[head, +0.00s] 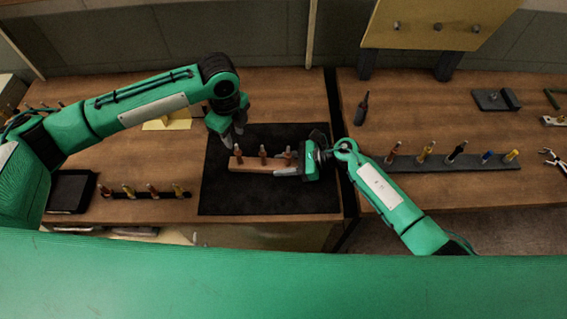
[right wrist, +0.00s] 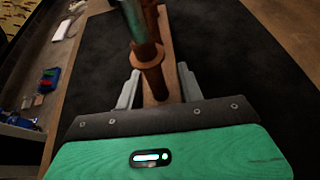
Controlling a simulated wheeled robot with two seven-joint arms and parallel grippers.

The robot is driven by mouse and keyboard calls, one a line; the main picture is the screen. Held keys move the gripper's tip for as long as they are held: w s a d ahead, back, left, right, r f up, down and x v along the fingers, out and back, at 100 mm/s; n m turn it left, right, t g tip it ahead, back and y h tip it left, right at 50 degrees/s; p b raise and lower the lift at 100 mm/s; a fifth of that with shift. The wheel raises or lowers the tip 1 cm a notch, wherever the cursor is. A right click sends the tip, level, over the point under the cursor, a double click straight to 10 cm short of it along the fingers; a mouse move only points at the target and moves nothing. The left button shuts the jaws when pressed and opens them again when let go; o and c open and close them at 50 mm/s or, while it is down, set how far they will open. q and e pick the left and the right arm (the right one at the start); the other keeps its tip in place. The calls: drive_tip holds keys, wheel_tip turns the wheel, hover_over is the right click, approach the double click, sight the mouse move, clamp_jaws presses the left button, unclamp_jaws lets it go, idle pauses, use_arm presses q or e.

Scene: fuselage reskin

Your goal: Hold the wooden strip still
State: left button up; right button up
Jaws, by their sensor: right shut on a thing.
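The wooden strip (head: 250,166) lies on the black mat (head: 222,195) in the head view. Several copper-coloured fasteners (head: 263,154) stand upright along it. My right gripper (head: 287,171) is shut on the strip's right end; its fingers hide part of that end. In the right wrist view the strip (right wrist: 168,38) runs away between the two grey fingers, and a copper fastener (right wrist: 149,72) stands close in front of the palm. My left gripper (head: 233,136) points down just above the strip's left end, near the leftmost fastener. Its finger opening is too small to judge.
A rack of coloured fasteners (head: 450,163) stands on the right table, and a smaller rack (head: 145,192) stands front left beside a black tray (head: 71,190). A yellow sheet (head: 168,122) lies behind my left arm. The mat's front part is clear.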

sight(236, 145)
use_arm(q)
drive_tip(key=shift+f, duration=4.45)
clamp_jaws()
drive_tip(key=shift+r, duration=1.1)
drive_tip(key=shift+r, duration=1.45)
use_arm(e)
drive_tip(key=o, duration=1.1)
